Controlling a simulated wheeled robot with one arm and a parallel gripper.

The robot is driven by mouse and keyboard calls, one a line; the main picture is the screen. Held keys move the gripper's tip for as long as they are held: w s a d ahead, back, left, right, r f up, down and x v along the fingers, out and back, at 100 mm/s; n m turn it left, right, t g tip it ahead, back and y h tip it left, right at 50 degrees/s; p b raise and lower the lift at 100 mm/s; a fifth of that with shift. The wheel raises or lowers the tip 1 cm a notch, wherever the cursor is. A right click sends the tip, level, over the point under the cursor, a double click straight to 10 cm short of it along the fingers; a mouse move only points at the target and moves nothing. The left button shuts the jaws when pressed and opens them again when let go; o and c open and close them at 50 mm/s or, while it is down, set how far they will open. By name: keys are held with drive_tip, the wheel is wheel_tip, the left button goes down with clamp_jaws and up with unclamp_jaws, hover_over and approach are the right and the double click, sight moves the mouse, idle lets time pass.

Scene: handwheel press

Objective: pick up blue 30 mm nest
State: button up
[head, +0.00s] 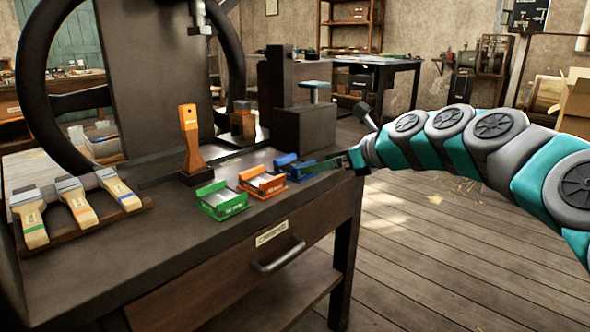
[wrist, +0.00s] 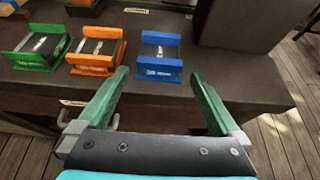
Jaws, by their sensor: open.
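The blue nest (head: 293,167) is a small blue tray-like block on the right part of the bench top, at the right end of a row of nests in the head view. In the wrist view the blue nest (wrist: 161,57) lies ahead of my gripper, between the lines of its two fingers. My gripper (wrist: 160,85) is open and empty, with green fingers spread wide. In the head view my gripper (head: 335,163) is at the bench's right edge, close beside the blue nest. Whether it touches cannot be told.
An orange nest (head: 262,183) and a green nest (head: 221,200) sit left of the blue one. A wooden-handled tool (head: 190,140) stands behind them. Several brushes lie on a rack (head: 140,208) at left. A dark block (head: 305,128) stands behind the blue nest. Bare bench (head: 170,245) lies in front.

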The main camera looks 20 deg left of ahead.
sight(293, 165)
drive_tip(key=shift+a+r+x, duration=0.1)
drive_tip(key=shift+r+x, duration=0.05)
drive_tip(key=shift+x, duration=1.15)
drive_tip(key=shift+a+r+x, duration=0.1)
drive_tip(key=shift+r+x, duration=0.1)
drive_tip(key=shift+x, duration=1.05)
drive_tip(key=shift+a+r+x, duration=0.1)
drive_tip(key=shift+r+x, duration=0.05)
drive_tip(key=shift+x, duration=1.15)
clamp_jaws()
